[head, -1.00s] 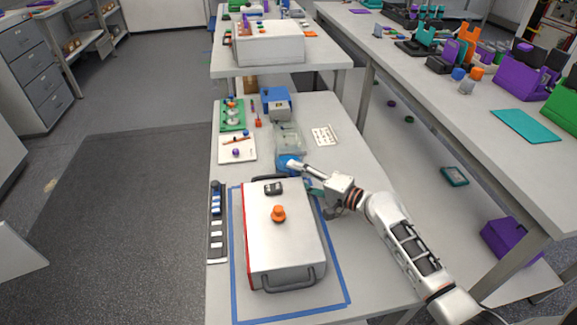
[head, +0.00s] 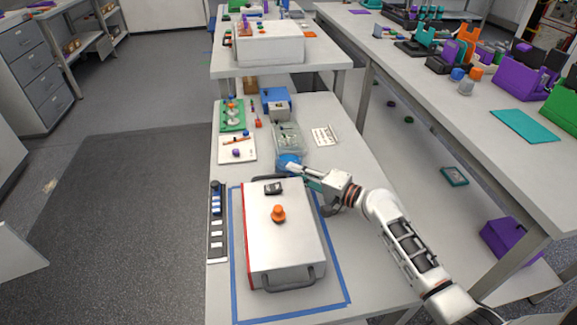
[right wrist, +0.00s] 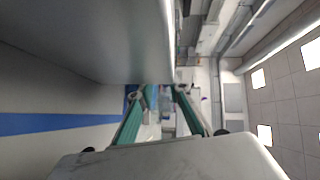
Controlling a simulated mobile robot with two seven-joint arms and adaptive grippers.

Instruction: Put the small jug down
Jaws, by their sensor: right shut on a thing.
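The small jug, which I take to be the blue vessel (head: 288,160), is in the head view just in front of the clear tray. My right gripper (head: 296,170) reaches it from the right and is shut on it, behind the far edge of the white-lidded case. I cannot tell whether the jug touches the bench. In the right wrist view the teal fingers of my right gripper (right wrist: 160,92) stand apart, and what lies between them is too small to make out. My left gripper is not in view.
The white case (head: 283,240) with an orange knob stands inside a blue outline, close to my right gripper. The clear tray (head: 288,138) holds small parts behind the jug. A dotted white card (head: 325,135) lies right of the tray. The bench right of the card is clear.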

